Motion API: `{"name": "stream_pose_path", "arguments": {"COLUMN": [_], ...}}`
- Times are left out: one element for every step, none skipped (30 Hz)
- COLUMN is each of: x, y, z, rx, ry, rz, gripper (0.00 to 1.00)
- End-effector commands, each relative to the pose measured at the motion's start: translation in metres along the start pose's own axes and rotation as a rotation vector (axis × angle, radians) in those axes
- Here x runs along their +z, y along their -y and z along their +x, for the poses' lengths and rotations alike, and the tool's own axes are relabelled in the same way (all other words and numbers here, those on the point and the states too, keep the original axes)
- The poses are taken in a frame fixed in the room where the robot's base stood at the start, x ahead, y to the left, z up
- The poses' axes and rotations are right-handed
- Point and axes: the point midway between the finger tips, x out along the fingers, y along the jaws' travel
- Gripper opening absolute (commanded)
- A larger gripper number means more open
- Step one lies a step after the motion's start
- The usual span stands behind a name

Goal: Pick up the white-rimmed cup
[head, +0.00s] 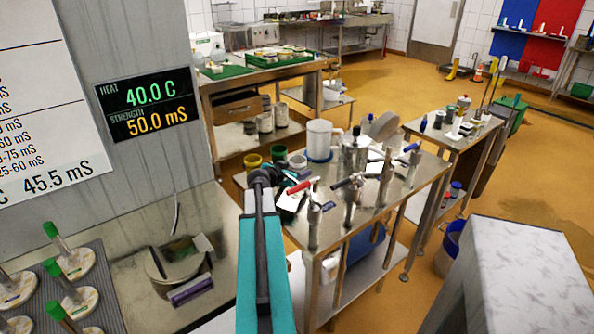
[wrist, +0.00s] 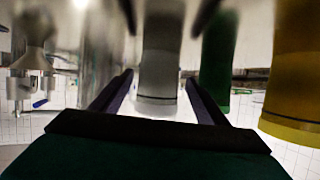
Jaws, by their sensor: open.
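The white-rimmed cup (head: 298,161) stands on the steel table, right of a green cup (head: 279,153) and a yellow cup (head: 253,161). My gripper (head: 268,177) is at the table's near left corner, close to the cups; its fingers are hard to make out there. The wrist view is upside down. In it the white-rimmed cup (wrist: 160,62) is grey with a pale rim and appears between the two dark open fingers of my gripper (wrist: 159,80), with a gap on each side. I cannot tell how far the fingers reach along it. The green cup (wrist: 218,60) is just beside the right finger.
A white jug (head: 319,138), a steel canister (head: 355,152) and several tools with coloured handles crowd the steel table (head: 345,215). The yellow cup also shows at the right of the wrist view (wrist: 298,75). A grey panel with a display (head: 149,108) stands at left.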

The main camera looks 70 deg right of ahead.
Motion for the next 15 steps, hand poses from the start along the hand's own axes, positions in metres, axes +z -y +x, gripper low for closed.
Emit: {"name": "stream_pose_path", "arguments": {"x": [-0.002,-0.002,-0.002,-0.001,-0.001,-0.001,-0.001,-0.001,0.0,0.0,0.0,0.0,0.0,0.0,0.0], "y": [0.001,0.001,0.001,0.0,0.0,0.0,0.0,0.0,0.0,0.0,0.0,0.0,0.0,0.0,0.0], "z": [0.007,0.01,0.013,0.016,0.018,0.02,0.021,0.022,0.023,0.024,0.024,0.024,0.024,0.024,0.024], "rx": [0.001,0.001,0.001,0.002,0.002,0.001,0.001,0.001,0.001,0.0,0.0,0.0,0.0,0.0,0.0], "ry": [0.0,0.0,0.0,0.0,0.0,0.0,0.0,0.0,0.0,0.0,0.0,0.0,0.0,0.0,0.0], "rz": [0.0,0.0,-0.001,-0.001,-0.001,-0.002,-0.002,-0.002,-0.002,-0.002,-0.002,-0.001,-0.001,-0.001,-0.001], "gripper": [0.68,0.68,0.68,0.68,0.68,0.68,0.68,0.68,0.68,0.68,0.68,0.68,0.68,0.68,0.68]}}
